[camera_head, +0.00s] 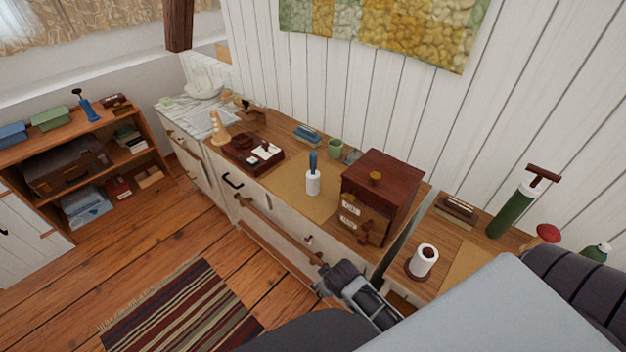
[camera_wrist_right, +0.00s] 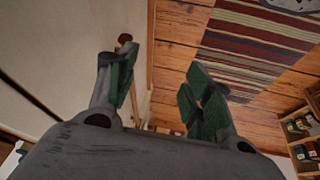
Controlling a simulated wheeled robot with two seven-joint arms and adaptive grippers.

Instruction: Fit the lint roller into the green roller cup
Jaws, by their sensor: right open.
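The lint roller (camera_head: 313,180), with a white roll below and a blue handle above, stands upright on a tan mat on the counter. The green roller cup (camera_head: 335,149) stands behind it and to the right, near the wall; I cannot see into it. My right gripper (camera_head: 324,283) is in front of the counter, low and apart from the roller. In the right wrist view its green-padded fingers (camera_wrist_right: 160,88) are spread with nothing between them. My left gripper is not in view.
A dark wooden box (camera_head: 383,190) stands right of the roller, close to the cup. A brown tray (camera_head: 254,155) lies to the left, and a blue object (camera_head: 307,134) behind. A rail (camera_head: 270,225) runs along the counter front. The tan mat (camera_head: 288,188) has bare room around the roller.

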